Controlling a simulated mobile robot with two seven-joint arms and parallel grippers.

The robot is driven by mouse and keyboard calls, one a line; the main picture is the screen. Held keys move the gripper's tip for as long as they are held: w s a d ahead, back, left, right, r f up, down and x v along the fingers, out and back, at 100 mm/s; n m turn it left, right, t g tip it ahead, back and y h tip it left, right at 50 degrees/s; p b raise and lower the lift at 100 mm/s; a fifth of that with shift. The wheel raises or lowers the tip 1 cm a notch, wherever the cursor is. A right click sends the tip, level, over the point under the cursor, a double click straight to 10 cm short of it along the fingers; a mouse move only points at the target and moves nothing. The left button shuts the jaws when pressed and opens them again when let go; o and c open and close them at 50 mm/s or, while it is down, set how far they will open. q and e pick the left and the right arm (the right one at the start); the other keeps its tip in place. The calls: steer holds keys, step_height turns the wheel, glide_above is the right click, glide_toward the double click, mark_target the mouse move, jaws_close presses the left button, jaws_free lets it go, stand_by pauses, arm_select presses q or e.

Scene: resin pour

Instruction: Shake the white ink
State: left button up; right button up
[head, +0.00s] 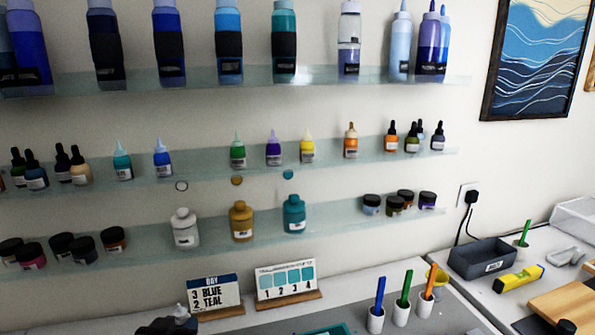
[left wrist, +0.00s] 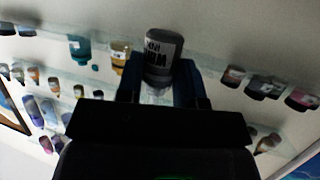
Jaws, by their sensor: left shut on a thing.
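My left gripper (head: 170,326) is at the bottom edge of the head view, mostly cut off, in front of the desk. It is shut on a small bottle of white ink (head: 181,314), of which only the top shows there. In the left wrist view the ink bottle (left wrist: 164,55) is between the fingers of the gripper (left wrist: 160,85). Its grey label reads "INK" and what looks like "WHI", upside down in that picture. The bottle is held clear of the shelves. My right gripper is not in view.
A white bottle (head: 185,229), a gold bottle (head: 241,222) and a teal bottle (head: 294,215) stand on the lowest glass shelf. Two small sign cards (head: 214,292) (head: 285,280) stand on the desk, with several coloured pens (head: 380,294) in white holders to their right.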

mark_target(178, 305)
arm_select(q)
step_height(178, 305, up, 5)
steer(key=shift+f, duration=0.15)
step_height(178, 305, down, 7)
step_height(178, 305, up, 7)
step_height(178, 305, down, 7)
stand_by(1.5)
